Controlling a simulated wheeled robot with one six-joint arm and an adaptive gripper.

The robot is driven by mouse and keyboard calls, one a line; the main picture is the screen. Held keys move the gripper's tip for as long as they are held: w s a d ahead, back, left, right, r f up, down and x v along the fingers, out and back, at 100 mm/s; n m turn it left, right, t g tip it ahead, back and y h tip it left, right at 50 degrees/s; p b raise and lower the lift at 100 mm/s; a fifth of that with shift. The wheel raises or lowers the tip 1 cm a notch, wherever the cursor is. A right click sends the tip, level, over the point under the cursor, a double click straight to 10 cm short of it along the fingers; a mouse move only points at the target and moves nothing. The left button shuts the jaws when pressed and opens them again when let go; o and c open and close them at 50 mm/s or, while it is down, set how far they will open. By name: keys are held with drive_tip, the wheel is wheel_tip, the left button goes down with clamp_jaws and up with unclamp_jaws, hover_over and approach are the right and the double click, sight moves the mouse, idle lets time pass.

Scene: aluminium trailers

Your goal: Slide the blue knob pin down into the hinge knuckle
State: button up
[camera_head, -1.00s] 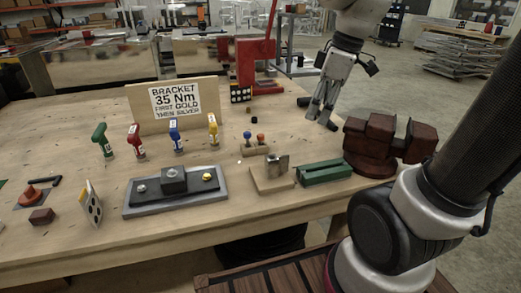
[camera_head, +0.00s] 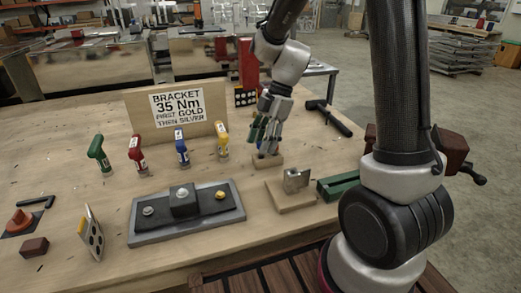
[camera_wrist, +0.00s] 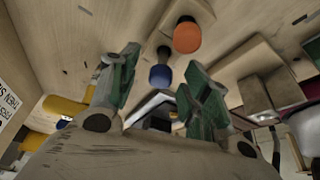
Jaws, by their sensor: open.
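In the wrist view, the blue knob pin (camera_wrist: 160,75) shows its round blue head between the fingers of my open gripper (camera_wrist: 162,68). An orange knob pin (camera_wrist: 187,37) stands beside it. In the head view, my gripper (camera_head: 264,138) points down over the small wooden pin stand (camera_head: 268,162), and its green-padded fingers hide the blue knob. I cannot tell whether the fingers touch it. The hinge knuckle (camera_head: 296,179) appears to be the upright grey metal piece on a wooden block (camera_head: 283,195), to the right and nearer the camera.
A green tray (camera_head: 337,186) lies right of the hinge block. Several coloured drivers, including a yellow one (camera_head: 222,138), stand to the left before the sign board (camera_head: 130,115). A grey bracket plate (camera_head: 150,237) lies in front. A dark T-shaped tool (camera_head: 328,117) lies behind right.

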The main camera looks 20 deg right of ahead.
drive_tip(key=shift+a+f, duration=0.1)
drive_tip(key=shift+f, duration=0.25)
drive_tip(key=c, duration=0.9)
drive_tip(key=shift+c, duration=0.2)
drive_tip(key=shift+r, duration=0.1)
